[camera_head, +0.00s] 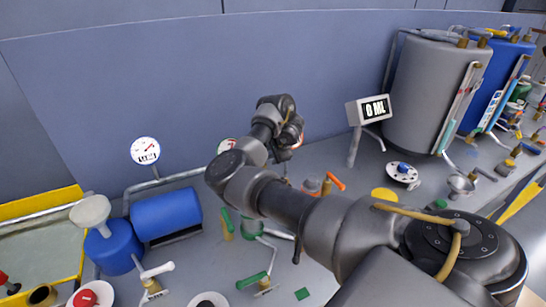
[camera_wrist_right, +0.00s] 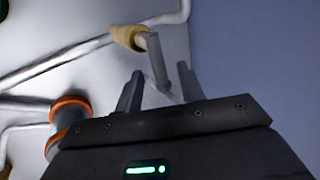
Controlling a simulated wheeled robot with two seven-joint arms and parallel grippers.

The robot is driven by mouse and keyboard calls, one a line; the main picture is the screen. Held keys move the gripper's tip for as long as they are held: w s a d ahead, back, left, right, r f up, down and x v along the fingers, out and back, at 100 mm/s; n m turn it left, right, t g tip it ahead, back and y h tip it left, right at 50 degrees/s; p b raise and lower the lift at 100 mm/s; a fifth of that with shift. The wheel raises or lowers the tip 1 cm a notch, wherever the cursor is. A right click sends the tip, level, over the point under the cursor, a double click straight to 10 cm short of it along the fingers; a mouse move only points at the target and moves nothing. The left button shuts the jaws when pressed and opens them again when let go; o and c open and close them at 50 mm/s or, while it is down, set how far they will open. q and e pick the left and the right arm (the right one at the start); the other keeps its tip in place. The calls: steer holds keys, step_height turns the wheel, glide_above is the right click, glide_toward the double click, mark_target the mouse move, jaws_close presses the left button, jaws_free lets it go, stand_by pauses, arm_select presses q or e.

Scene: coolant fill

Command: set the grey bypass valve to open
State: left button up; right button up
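The grey lever (camera_wrist_right: 156,60) of a valve with a brass-coloured body (camera_wrist_right: 128,37) shows in the right wrist view, on a pale pipe. The lever sticks out from the body at an angle to the pipe, toward the gap between my fingers. My right gripper (camera_wrist_right: 160,88) is open, its two dark fingers apart with the lever's end near or between them; I cannot tell whether they touch. In the head view my right gripper (camera_head: 291,132) is by the back wall, and my arm hides this valve. My left gripper is not in view.
An orange-ringed cylinder (camera_wrist_right: 68,115) is left of the gripper in the wrist view. In the head view, an orange-handled valve (camera_head: 335,181), green-handled valves, a display reading 0 ML (camera_head: 374,109) and a grey tank (camera_head: 435,92) stand on the bench around my arm.

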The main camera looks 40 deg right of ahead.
jaws_close()
stand_by(0.3)
steer(key=shift+s+a+r+m+g+h+b, duration=0.15)
steer(key=shift+a+m+g+h+b, duration=0.7)
steer(key=shift+m+b, duration=1.05)
steer(key=shift+s+a+f+m+g+h+b, duration=0.1)
steer(key=shift+s+a+m+g+h+b, duration=0.2)
steer(key=shift+a+m+g+h+b, duration=1.45)
steer(key=shift+s+d+r+m+g+y+b, duration=0.2)
steer(key=shift+m+b, duration=0.75)
steer(key=shift+m, duration=2.1)
steer(key=shift+d+f, duration=0.15)
steer(key=shift+d, duration=0.05)
